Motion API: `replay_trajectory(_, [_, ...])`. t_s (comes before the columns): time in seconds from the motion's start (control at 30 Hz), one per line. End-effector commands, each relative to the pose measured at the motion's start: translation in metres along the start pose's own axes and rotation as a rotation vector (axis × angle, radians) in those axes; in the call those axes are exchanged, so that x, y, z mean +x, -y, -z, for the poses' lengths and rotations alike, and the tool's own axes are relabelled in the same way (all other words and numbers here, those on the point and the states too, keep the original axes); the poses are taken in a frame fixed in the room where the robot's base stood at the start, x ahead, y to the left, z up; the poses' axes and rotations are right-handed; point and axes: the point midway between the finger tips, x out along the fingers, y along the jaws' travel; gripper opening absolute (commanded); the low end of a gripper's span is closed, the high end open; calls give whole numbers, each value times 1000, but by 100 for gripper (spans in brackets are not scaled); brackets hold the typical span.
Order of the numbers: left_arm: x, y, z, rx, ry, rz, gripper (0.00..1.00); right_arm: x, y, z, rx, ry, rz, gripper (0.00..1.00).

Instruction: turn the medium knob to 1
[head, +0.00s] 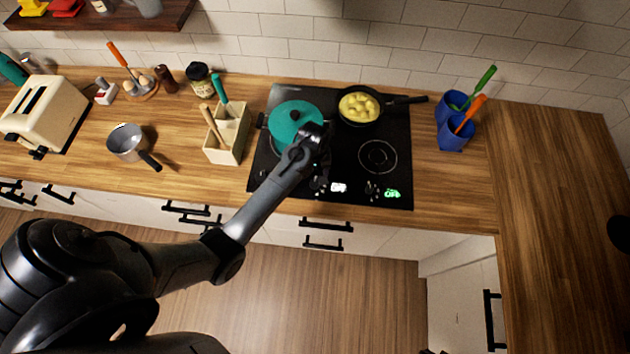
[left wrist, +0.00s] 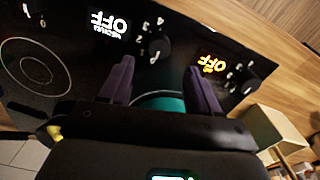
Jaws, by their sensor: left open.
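The medium knob (left wrist: 155,48) is a round black dial with white numbers around it. In the left wrist view it sits beyond my fingertips, beside the white display (left wrist: 109,25) reading OFF and MEDIUM upside down. That display glows white in the head view (head: 338,187). My left gripper (left wrist: 160,75) is open, its two purple fingers apart with nothing between them, just short of the knob and not seen touching it. In the head view my left gripper (head: 319,168) hangs over the cooktop's front controls, and its fingertips are hard to make out. My right gripper is not in view.
A teal lidded pot (head: 293,117) stands close by my gripper on the black cooktop (head: 400,140). A frying pan (head: 360,106) with yellow food is behind. Another knob (left wrist: 247,87) has a yellow OFF display (left wrist: 211,65). A utensil box (head: 229,140) stands left of the cooktop.

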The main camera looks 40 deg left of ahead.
Motion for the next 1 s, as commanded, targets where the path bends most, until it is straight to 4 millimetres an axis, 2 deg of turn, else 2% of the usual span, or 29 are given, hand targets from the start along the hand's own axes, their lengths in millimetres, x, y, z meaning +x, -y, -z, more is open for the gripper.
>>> replay_trajectory(0.2, [37, 0, 0, 1, 2, 1, 62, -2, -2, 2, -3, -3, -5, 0])
replay_trajectory(0.5, [72, 0, 0, 0, 2, 1, 62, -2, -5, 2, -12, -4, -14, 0])
replay_trajectory(0.93, [79, 0, 0, 1, 0, 0, 62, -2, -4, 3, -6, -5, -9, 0])
replay_trajectory(1.0, [79, 0, 0, 1, 0, 0, 53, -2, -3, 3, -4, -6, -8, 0])
